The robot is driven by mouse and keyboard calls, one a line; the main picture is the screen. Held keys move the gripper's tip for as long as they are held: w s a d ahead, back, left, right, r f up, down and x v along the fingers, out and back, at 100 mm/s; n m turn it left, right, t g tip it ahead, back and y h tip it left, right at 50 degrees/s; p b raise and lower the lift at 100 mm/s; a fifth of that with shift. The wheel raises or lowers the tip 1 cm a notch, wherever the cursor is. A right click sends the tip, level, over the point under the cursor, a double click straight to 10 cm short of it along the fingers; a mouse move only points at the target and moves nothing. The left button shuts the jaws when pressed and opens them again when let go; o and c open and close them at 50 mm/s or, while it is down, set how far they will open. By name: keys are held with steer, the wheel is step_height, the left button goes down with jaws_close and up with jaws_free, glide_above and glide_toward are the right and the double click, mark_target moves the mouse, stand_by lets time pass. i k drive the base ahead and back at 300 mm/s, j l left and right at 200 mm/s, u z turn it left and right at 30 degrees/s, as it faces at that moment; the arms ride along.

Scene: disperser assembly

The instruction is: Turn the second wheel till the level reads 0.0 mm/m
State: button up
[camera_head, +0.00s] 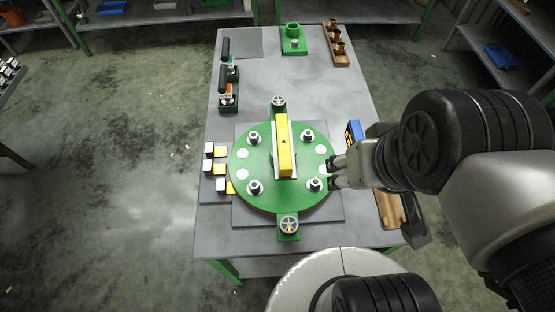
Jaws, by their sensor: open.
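A green round plate (252,161) lies on a grey base on the table. A yellow level (284,146) rests across its middle, pointing away from me; its reading is too small to tell. One handwheel (278,103) is at the plate's far edge and another handwheel (288,224) at its near edge; which is the second I cannot tell. My gripper (333,173) is open at the plate's right edge, beside the near-right bolt post, apart from both wheels. Nothing is seen between its fingers.
Several bolt posts (254,187) stand on the plate. White-and-yellow blocks (209,150) lie to its left, and black-handled tools (223,77) stand beyond them. A blue device (353,133) and a wooden tray (388,207) lie to the right. A green fixture (293,40) stands at the back.

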mark_target(289, 224)
steer(key=k+j, duration=0.5)
steer(key=i+j+z, duration=0.1)
steer(key=j+z, duration=0.9)
steer(key=k+j+z, duration=0.1)
steer(key=j+z, duration=0.4)
steer(key=j, duration=0.15)
steer(key=k+j, duration=0.1)
steer(key=j, duration=0.3)
steer(key=k+j, duration=0.1)
steer(key=j, duration=0.25)
steer(key=j+z, duration=0.5)
steer(key=j, duration=0.15)
steer(key=k+j+z, duration=0.1)
steer(key=j+z, duration=0.35)
steer(key=j, duration=0.15)
